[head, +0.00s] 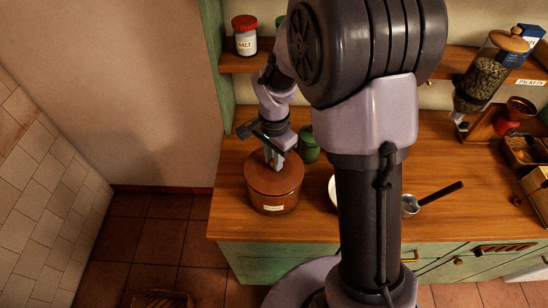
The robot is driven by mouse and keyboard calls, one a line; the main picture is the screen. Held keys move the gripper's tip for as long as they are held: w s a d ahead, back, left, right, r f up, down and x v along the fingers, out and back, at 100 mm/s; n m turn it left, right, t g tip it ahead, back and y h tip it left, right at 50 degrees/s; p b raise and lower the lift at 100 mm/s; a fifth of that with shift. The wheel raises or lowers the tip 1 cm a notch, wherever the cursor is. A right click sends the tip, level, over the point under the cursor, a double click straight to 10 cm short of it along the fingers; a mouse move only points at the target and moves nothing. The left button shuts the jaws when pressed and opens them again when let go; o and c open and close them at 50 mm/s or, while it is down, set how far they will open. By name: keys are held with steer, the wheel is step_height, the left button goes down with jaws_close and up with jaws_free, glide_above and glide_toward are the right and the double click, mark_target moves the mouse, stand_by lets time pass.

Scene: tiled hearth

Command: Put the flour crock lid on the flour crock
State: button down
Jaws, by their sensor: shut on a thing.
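The flour crock (273,203) is a round brown pot with a small pale label, standing near the left end of the wooden counter. The brown flour crock lid (288,178) covers its top and looks level. Whether it rests on the rim or hangs just above it, I cannot tell. My gripper (275,163) points down from above and is shut at the middle of the lid, where the knob is hidden by the fingers.
A green pot (308,146) stands close behind the crock. A white bowl (332,188), partly hidden by my arm, and a dark-handled pan (411,206) are to the right. A shelf (233,62) with a red-lidded salt jar (245,38) hangs above at the back.

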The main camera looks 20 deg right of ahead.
steer(key=shift+f+b, duration=0.55)
steer(key=shift+f, duration=0.15)
steer(key=shift+r, duration=0.1)
steer(key=c, duration=1.2)
jaws_free()
step_height(320, 180, up, 17)
steer(key=p, duration=0.5)
steer(key=shift+r, duration=0.2)
